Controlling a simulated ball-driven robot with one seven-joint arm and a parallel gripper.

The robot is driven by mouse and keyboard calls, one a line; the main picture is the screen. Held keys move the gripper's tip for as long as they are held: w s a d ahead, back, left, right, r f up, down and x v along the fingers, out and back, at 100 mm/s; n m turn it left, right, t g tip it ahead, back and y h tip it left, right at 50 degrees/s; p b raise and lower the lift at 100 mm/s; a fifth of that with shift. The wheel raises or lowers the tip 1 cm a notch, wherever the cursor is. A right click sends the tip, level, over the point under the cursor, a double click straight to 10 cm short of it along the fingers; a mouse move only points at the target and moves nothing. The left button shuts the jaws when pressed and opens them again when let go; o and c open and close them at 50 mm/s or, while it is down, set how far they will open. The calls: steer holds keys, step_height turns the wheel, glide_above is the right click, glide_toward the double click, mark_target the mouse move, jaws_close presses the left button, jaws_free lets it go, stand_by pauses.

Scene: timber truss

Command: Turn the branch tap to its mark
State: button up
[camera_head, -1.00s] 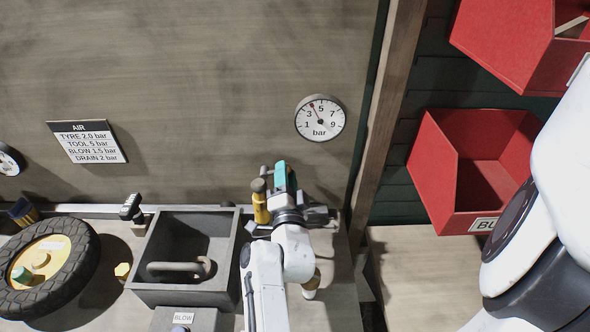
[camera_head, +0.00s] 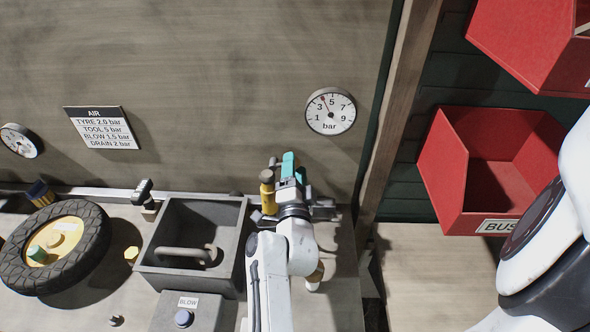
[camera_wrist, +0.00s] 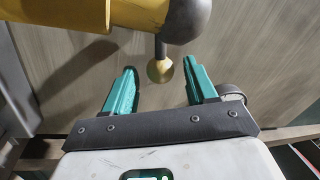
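The branch tap (camera_head: 267,191) is a yellow upright body with a dark top, beside my gripper (camera_head: 293,170) at the back of the bench. In the wrist view the yellow tap body (camera_wrist: 60,14) crosses the top left and ends in a dark rounded part. A short stem with a small brass ball (camera_wrist: 160,70) hangs from it. My gripper (camera_wrist: 160,82) is open. Its two teal fingers stand apart, with the brass ball showing in the gap between them. I cannot tell whether either finger touches it. I cannot make out the tap's mark.
A bar gauge (camera_head: 331,111) on the wall reads about 4. An AIR sign (camera_head: 102,127) lists pressures. A grey bin (camera_head: 160,250), a BLOW box (camera_head: 190,312) and a wheel (camera_head: 92,225) stand to the left. A wooden post (camera_head: 398,100) and red bins (camera_head: 445,170) are right.

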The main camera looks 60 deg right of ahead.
steer(key=b+v, duration=0.1)
steer(key=v, duration=0.6)
steer(key=shift+a+b, duration=0.25)
steer(key=shift+b, duration=0.1)
steer(key=shift+s, duration=0.1)
steer(key=shift+c, duration=0.2)
